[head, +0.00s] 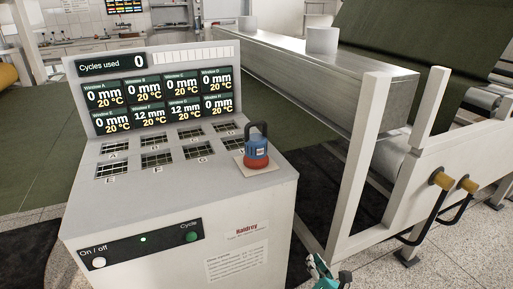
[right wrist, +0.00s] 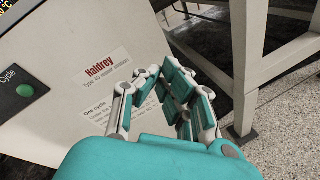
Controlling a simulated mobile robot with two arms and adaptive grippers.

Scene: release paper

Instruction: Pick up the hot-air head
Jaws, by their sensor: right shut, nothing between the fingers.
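The hot-air head (head: 257,153), a blue and red body with a dark loop handle, stands upright on a pale square pad (head: 243,162) at the right end of the white console's top. My right gripper (head: 320,265) shows only in part at the bottom of the head view, below and to the right of the hot-air head and apart from it. In the right wrist view the right gripper (right wrist: 163,78) is shut and empty, in front of the console's labelled front. The hot-air head is not in the right wrist view. My left gripper is not in view.
The white console (head: 150,215) has a display panel (head: 160,95), lettered grid windows and an on/off and cycle strip (head: 140,243). A white machine frame (head: 358,165) with a long metal beam stands close on the right. Dark matting and speckled floor (right wrist: 285,140) lie between and beyond.

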